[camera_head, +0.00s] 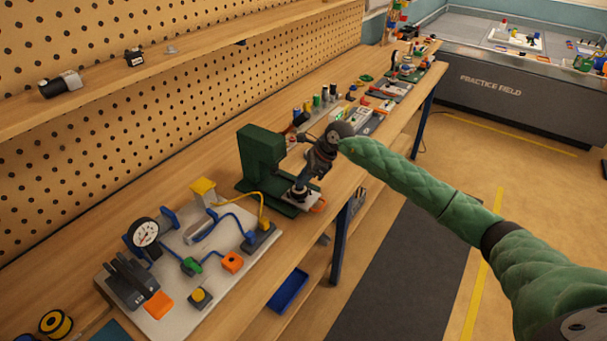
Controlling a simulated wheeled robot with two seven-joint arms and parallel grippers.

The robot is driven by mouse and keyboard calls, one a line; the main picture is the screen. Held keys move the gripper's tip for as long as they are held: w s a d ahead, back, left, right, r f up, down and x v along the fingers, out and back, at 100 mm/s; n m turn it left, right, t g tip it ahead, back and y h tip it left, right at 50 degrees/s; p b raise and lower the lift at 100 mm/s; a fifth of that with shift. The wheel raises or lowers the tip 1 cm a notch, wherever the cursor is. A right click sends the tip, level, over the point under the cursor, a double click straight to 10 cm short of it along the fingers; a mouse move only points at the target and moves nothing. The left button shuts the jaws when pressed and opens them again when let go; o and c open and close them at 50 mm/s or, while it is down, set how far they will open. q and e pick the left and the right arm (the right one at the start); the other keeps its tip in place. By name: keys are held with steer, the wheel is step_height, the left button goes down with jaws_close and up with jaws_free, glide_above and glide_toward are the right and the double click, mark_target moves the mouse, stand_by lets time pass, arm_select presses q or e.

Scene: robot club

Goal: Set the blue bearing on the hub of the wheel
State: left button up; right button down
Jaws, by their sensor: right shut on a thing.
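My right gripper (303,178) reaches in from the right and points down in front of a green press-like stand (258,154). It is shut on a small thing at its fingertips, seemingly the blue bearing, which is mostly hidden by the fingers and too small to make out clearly. Just below the fingertips a dark round part with a pale centre, seemingly the wheel (300,196), sits at the foot of the stand. I cannot tell whether the held thing touches it. My left gripper is out of view.
Left of the stand, a pale board (184,322) carries a gauge (145,232), blue and yellow tubes and orange blocks. Several small parts and tools lie farther along the bench. A pegboard with a shelf (190,80) borders the back; the bench's front edge is close to the stand.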

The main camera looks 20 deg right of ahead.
arm_select(q)
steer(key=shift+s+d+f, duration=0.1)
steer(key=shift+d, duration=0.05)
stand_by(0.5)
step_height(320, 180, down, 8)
steer(key=b, duration=0.8)
stand_by(6.2)
